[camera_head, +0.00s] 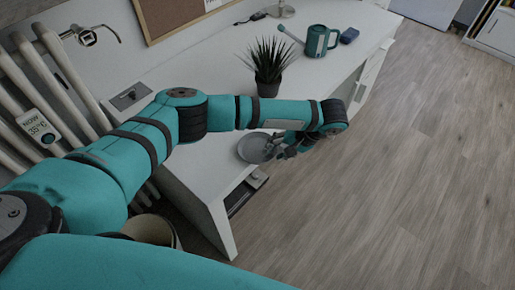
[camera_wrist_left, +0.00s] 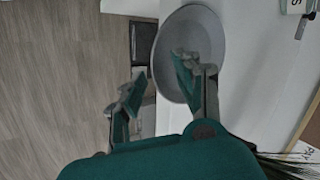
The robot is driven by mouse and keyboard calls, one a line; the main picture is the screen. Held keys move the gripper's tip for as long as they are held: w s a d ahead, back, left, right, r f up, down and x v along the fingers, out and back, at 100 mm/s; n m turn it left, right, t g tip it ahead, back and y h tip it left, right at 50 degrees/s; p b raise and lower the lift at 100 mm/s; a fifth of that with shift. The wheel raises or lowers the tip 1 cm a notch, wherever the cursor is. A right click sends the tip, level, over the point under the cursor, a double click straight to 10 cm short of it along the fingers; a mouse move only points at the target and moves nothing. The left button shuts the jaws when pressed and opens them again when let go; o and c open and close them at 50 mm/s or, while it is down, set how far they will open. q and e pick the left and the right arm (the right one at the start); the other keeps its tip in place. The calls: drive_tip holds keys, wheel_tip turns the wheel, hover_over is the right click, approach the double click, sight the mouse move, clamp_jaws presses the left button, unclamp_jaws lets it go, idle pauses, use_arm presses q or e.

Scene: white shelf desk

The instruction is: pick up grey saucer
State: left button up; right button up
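The grey saucer (camera_head: 253,149) is round and shallow and lies at the near edge of the white desk. In the left wrist view the saucer (camera_wrist_left: 208,35) reaches to the desk's edge and seems to overhang it slightly. My left gripper (camera_head: 290,147) is at the saucer's right side in the head view. In the left wrist view my left gripper (camera_wrist_left: 157,72) is open. One finger overlaps the saucer's inside and the other is outside its rim, beyond the desk edge. I cannot tell whether either finger touches it. My right gripper is not in view.
A potted plant (camera_head: 268,75) stands behind my left arm on the white desk (camera_head: 200,170). An open drawer (camera_head: 245,192) is below the saucer. Open floor lies to the right.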

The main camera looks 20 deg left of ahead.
use_arm(q)
clamp_jaws()
idle(0.5)
